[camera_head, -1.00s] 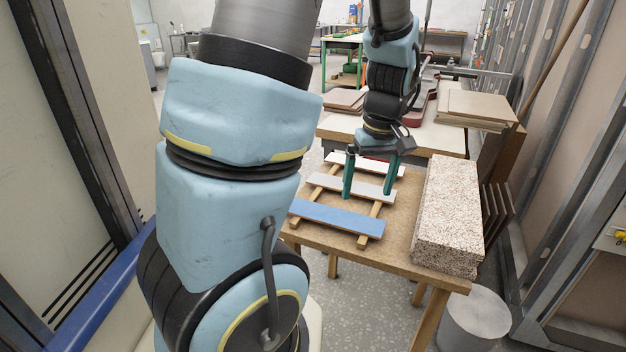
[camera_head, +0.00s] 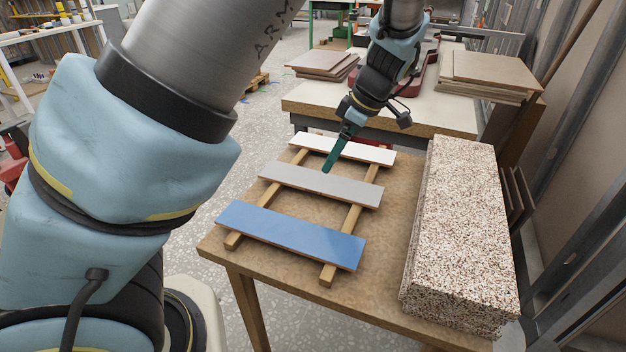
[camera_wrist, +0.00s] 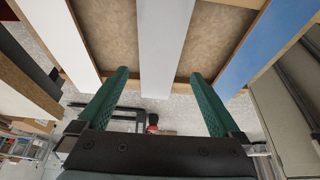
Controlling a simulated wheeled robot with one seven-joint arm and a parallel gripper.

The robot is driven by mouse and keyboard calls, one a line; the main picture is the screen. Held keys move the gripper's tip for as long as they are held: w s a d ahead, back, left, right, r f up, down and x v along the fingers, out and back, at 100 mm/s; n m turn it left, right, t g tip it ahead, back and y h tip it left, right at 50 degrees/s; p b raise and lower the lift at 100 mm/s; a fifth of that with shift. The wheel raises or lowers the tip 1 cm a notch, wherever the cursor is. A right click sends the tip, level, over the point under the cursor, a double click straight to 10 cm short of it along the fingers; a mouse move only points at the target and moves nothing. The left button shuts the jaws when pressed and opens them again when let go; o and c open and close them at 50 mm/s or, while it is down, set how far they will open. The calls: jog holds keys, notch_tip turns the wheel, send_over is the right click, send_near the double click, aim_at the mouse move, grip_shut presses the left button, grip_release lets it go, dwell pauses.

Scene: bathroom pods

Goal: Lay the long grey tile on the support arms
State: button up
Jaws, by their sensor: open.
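The long grey tile (camera_head: 320,184) lies flat across two wooden strips on the table, between a white tile (camera_head: 345,149) and a blue tile (camera_head: 290,234). My gripper (camera_head: 330,164) is open and empty near the grey tile's far long edge in the head view, where its fingers overlap and slant down. In the wrist view the grey tile (camera_wrist: 163,45) runs between the two spread green fingers, with gaps on both sides. The white tile (camera_wrist: 58,40) is at left and the blue tile (camera_wrist: 265,40) at right there. I cannot make out the support arms in these views.
Behind is another bench (camera_head: 395,115) with stacked brown boards (camera_head: 490,72). Metal wall framing (camera_head: 590,190) borders the right. Open speckled floor lies left of the table.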

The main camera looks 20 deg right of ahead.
aim_at(320, 181)
jog(key=x, duration=0.7)
jog(key=shift+w+f+p, duration=0.1)
jog(key=shift+f+p, duration=0.25)
jog(key=c, duration=1.3)
jog(key=shift+c, duration=0.9)
jog(key=shift+r, duration=0.15)
